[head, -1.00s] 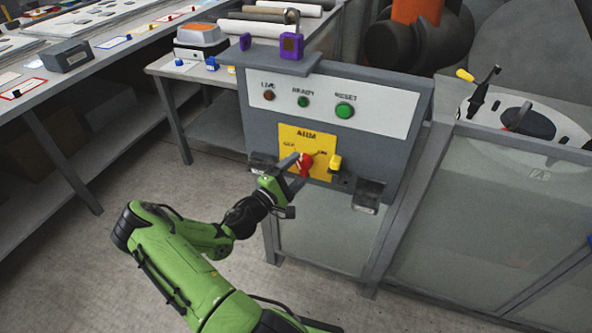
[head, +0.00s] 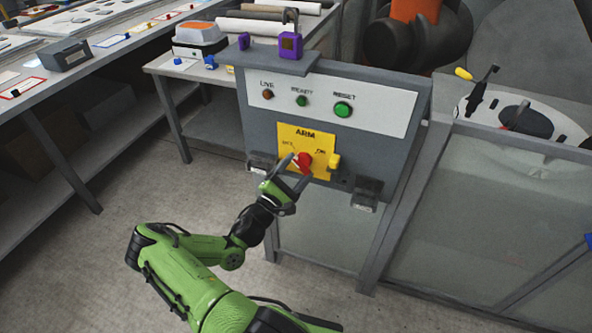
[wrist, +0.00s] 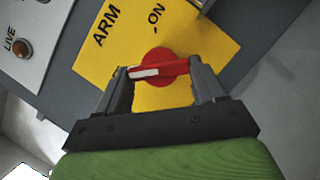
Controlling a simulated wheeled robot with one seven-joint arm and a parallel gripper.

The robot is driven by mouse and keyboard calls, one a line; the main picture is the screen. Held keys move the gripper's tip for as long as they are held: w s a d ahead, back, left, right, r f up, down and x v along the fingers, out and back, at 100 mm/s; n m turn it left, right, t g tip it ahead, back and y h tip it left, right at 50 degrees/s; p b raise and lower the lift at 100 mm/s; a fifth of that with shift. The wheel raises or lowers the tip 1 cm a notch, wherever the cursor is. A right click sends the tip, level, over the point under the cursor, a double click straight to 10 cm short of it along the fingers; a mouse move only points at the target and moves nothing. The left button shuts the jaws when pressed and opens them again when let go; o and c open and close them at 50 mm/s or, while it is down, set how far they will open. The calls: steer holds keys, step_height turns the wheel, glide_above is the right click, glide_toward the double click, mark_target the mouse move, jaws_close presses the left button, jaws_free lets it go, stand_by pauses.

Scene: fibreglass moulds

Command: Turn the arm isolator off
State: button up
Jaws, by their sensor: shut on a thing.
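The arm isolator is a red rotary handle (head: 304,160) on a yellow plate (head: 318,139) marked ARM, with OFF at upper left and ON at right. My gripper (head: 294,168) is at the handle, its fingers on either side. In the wrist view, the red handle (wrist: 158,67) lies between the fingertips of my gripper (wrist: 162,84), which is shut on it. Its white stripe points left in that view, away from the ON mark (wrist: 156,17). The OFF mark cannot be seen there.
Above the plate are a LIVE lamp (head: 268,95), a small green READY lamp (head: 302,101) and a green RESET button (head: 343,110). A purple padlock (head: 290,45) is on the top ledge. Floor at left is clear.

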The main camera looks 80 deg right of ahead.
steer(key=shift+f, duration=0.1)
steer(key=o, duration=1)
steer(key=shift+a, duration=0.1)
steer(key=p+v, duration=0.1)
steer(key=v, duration=1.4)
steer(key=shift+w+a+p, duration=0.15)
steer(key=shift+a+p, duration=0.1)
steer(key=shift+p, duration=0.15)
